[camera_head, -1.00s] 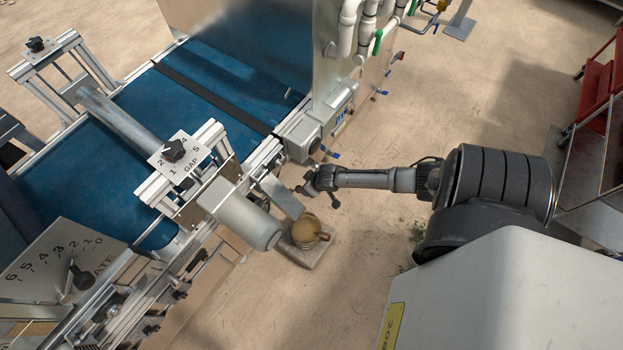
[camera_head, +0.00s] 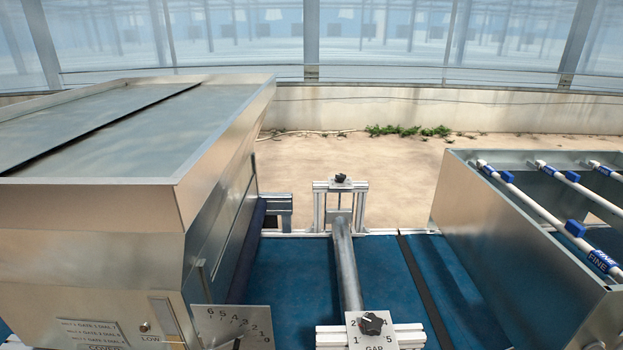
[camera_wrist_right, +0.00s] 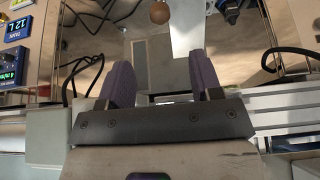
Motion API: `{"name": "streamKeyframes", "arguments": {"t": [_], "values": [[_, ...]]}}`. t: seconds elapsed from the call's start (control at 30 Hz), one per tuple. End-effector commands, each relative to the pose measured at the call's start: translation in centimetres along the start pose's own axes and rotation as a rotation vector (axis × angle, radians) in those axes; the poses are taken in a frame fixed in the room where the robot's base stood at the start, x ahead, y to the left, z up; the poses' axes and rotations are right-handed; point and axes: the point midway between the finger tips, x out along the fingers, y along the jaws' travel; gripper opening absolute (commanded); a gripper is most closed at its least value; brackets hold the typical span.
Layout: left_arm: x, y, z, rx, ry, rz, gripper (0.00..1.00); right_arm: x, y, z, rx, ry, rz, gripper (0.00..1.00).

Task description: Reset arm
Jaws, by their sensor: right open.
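My right gripper (camera_wrist_right: 163,82) shows in the right wrist view with its two purple-grey fingers spread apart. The fingers are open and nothing is held between them. Beyond the fingertips are a grey panel (camera_wrist_right: 182,62) and, farther up, a small round tan knob or ball (camera_wrist_right: 160,12). Neither arm nor gripper is in the head view. My left gripper is in neither view.
In the head view, a large metal hopper (camera_head: 225,150) stands left of a blue belt (camera_head: 290,275). A gap dial (camera_head: 371,324) sits front centre, and a metal box with white pipes (camera_head: 530,235) is at right. Control displays (camera_wrist_right: 14,52) and dark cables flank the right gripper.

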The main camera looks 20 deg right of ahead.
Motion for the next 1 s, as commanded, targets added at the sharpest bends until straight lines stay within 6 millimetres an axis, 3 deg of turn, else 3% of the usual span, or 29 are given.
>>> {"name": "streamKeyframes", "arguments": {"t": [0.27,0.37,0.47,0.67,0.8,1.0], "values": [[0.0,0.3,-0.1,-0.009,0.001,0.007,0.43,-0.5,1.4,2.4,-0.197,-0.172,0.088,0.59],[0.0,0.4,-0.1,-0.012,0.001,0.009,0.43,-2.1,0.5,1.6,-0.315,-0.232,0.116,0.59],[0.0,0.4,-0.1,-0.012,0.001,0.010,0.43,-4.7,-1.4,-0.2,-0.433,-0.256,0.137,0.59],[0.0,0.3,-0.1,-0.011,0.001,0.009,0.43,-11.5,-8.1,-3.1,-0.582,-0.231,0.124,0.59],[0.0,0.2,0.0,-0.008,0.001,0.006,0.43,-17.3,-12.7,-3.3,-0.602,-0.181,0.084,0.59],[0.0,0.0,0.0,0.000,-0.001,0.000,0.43,-23.4,-16.7,-2.8,-0.540,-0.089,0.008,0.59]]}}
